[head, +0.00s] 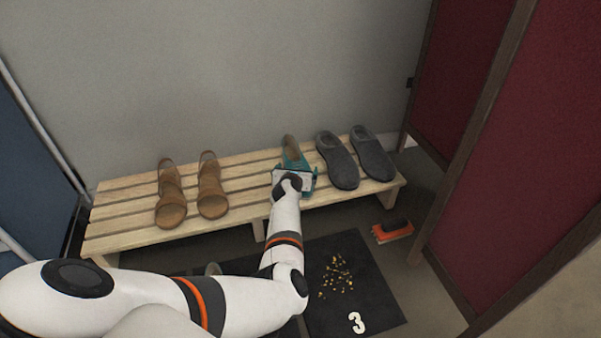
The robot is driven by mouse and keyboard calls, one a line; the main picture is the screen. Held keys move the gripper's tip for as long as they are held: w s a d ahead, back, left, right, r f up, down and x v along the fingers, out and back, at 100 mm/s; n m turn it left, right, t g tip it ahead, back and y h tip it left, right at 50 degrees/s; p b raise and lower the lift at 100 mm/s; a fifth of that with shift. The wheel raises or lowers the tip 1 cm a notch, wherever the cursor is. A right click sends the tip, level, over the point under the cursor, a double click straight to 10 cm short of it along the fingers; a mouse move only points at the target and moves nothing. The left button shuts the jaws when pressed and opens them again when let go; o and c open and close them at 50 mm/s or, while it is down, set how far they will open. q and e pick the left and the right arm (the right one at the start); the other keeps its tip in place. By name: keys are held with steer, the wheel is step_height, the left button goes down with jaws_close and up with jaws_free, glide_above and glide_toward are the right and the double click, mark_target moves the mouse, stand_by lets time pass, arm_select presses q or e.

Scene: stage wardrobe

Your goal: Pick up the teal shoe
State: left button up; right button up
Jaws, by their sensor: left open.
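The teal shoe (291,157) is on the slatted wooden bench (236,197), between the brown sandals and the grey slippers. Its tan inside shows at the far end, and teal shows around my gripper. My left gripper (292,172) is over the near part of the shoe and hides much of it. The gripper is open; its fingers are mostly hidden behind its own hand, and I cannot tell whether they touch the shoe. My right gripper is not in view.
Brown sandals (171,203) stand left on the bench, and grey slippers (340,161) stand close on the right. An orange brush (392,231) lies on the floor. A dark mat (377,290) marked 3 holds yellow crumbs. Red panels (530,150) stand at right.

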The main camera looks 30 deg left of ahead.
arm_select(q)
steer(key=c, duration=1.1)
steer(key=shift+o, duration=0.2)
steer(key=shift+s+r, duration=0.1)
